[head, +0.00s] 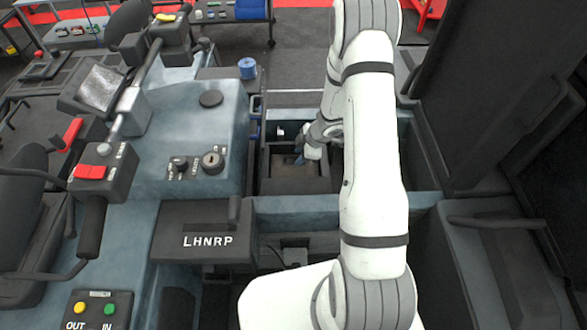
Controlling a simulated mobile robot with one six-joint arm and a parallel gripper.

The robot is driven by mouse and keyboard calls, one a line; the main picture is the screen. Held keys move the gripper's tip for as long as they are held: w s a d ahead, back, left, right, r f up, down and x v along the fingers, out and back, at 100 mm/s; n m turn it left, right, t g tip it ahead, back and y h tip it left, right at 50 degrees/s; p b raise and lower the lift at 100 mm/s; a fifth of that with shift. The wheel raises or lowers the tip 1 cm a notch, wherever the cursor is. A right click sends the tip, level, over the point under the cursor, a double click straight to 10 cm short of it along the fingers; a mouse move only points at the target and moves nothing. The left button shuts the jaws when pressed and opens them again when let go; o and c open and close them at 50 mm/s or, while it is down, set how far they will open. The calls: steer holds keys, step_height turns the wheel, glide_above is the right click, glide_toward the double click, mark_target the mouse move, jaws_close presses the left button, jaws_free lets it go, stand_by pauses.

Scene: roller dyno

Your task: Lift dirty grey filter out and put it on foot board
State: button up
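My gripper (299,159) reaches down into an open dark compartment in the middle of the machine. It is small and partly hidden by my wrist, so I cannot tell whether its fingers are apart or closed on something. A dull brownish-grey surface (292,182) lies in the compartment just below and in front of the fingers. I cannot tell whether it is the dirty filter or the compartment floor. I cannot make out the foot board with certainty.
A blue-grey console (205,130) with knobs and a key switch borders the compartment on the left. A blue roll (247,68) stands behind. A black panel marked LHNRP (205,232) lies in front. A large dark raised lid (490,90) stands at right.

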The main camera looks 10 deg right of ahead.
jaws_close()
steer(key=shift+r, duration=0.15)
stand_by(0.6)
